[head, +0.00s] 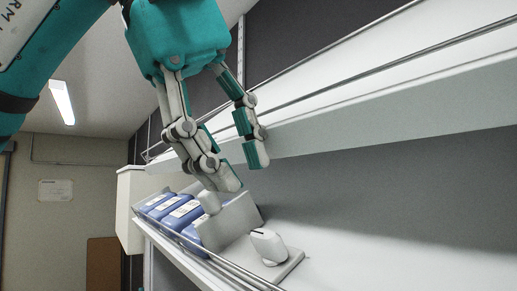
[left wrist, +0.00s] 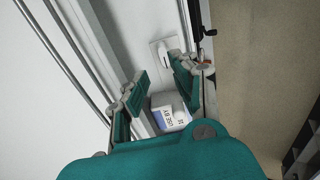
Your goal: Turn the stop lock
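My left gripper (head: 240,172) is open and empty, pointing down over the shelf; its spread fingers also show in the left wrist view (left wrist: 160,82). A white knob-like piece (head: 268,246), which may be the stop lock, sits on a pale base plate (head: 287,268), right of and below the fingertips and apart from them. A second pale knob (head: 209,201) shows by an upright pale panel (head: 231,222), just under one fingertip; I cannot tell whether they touch. In the left wrist view a white knob (left wrist: 163,53) on a plate lies beyond the fingers. My right gripper is not in view.
Several blue packs with white labels (head: 183,212) stand in a row left of the panel, behind a wire rail (head: 180,243). A labelled pack (left wrist: 170,120) shows between the fingers in the wrist view. An upper shelf edge (head: 390,127) runs close beside the gripper.

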